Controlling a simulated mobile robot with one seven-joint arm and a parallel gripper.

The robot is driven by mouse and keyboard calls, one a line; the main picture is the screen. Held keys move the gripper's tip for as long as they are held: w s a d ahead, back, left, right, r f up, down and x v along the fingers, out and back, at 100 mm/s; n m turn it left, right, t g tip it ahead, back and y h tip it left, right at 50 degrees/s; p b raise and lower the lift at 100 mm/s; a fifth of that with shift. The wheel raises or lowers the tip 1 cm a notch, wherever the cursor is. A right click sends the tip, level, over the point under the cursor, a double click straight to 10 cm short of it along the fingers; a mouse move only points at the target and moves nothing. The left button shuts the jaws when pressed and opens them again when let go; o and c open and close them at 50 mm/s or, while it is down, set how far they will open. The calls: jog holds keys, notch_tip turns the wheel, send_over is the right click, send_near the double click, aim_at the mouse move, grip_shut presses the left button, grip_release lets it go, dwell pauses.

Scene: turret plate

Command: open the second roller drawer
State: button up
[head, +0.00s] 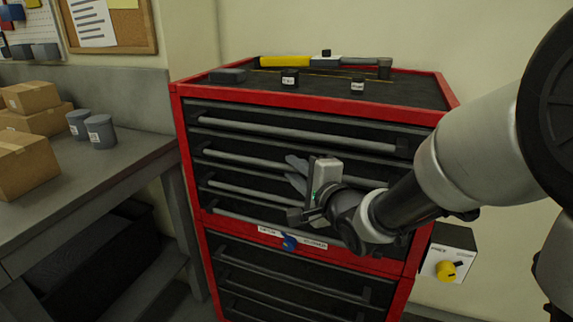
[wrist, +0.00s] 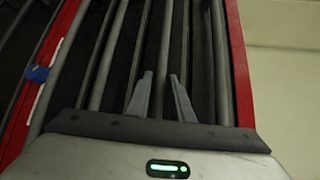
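A red cabinet (head: 187,150) with dark drawer fronts and grey bar handles fills the middle of the head view. The second drawer from the top has a long bar handle (head: 232,156); its drawer looks shut, in line with its neighbours. My gripper (head: 294,173) is in front of the second handle with its fingers apart, one above and one below the handle's line. In the wrist view my gripper (wrist: 161,77) is open, and a bar handle (wrist: 166,45) runs between the finger lines. I cannot tell whether the fingers reach around the bar or touch it. My wrist hides the handle's right part.
A blue knob (head: 289,242) sits between two white labels below the upper drawers. A box with a yellow knob (head: 446,271) is at the cabinet's right. Tools, including a yellow-handled hammer (head: 287,62), lie on top. A workbench (head: 100,170) with cartons stands at left.

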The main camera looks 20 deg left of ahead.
jog(key=shift+w+a, duration=0.25)
jog(key=shift+w, duration=0.05)
grip_shut()
dwell(0.3)
